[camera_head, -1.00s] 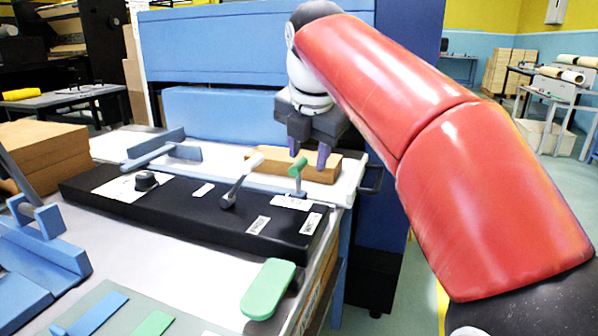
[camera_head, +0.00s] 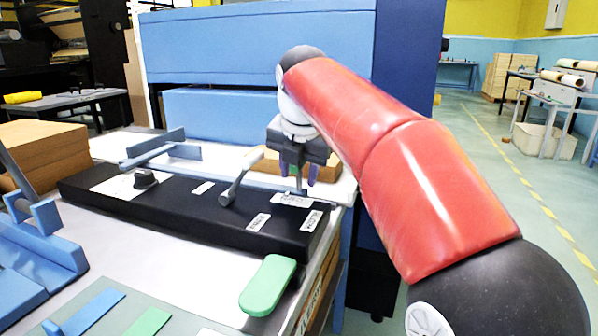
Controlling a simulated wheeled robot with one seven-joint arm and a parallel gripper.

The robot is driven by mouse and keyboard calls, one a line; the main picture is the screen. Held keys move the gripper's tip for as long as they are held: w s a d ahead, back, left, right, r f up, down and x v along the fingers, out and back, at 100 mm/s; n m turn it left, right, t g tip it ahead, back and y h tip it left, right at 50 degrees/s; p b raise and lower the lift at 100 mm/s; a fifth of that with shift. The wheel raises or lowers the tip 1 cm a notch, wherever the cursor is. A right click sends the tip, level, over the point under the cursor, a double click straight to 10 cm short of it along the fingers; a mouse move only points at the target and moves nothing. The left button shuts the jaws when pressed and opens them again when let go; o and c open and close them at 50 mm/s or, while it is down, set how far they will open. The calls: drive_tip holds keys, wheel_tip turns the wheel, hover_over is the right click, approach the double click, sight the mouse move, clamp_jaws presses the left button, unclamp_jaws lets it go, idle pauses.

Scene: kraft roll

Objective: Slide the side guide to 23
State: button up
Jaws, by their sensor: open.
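My gripper (camera_head: 298,172) is open above the right end of the black control panel (camera_head: 180,212). That lever is mostly hidden by the gripper. A blue guide-like piece (camera_head: 162,150) with a crossbar lies on the white table at the back left of the panel; it looks like the side guide, but this is not certain. No number 23 or scale is readable.
The panel bears a black knob (camera_head: 145,178), a grey lever (camera_head: 240,178) left of my gripper, and white labels. A brown block (camera_head: 268,162) lies behind my gripper. A green pad (camera_head: 268,285) is at the table's front right edge. A blue machine wall stands behind.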

drive_tip(key=shift+c, duration=0.2)
clamp_jaws()
drive_tip(key=shift+a+r, duration=0.1)
drive_tip(key=shift+w+a+r+p, duration=0.15)
drive_tip(key=shift+a+p, duration=0.1)
drive_tip(key=shift+p, duration=0.35)
drive_tip(key=shift+w+a+p, duration=0.15)
drive_tip(key=shift+a+p, duration=0.25)
drive_tip(key=shift+p, duration=0.05)
drive_tip(key=shift+o, duration=0.2)
unclamp_jaws()
drive_tip(key=shift+f, duration=0.2)
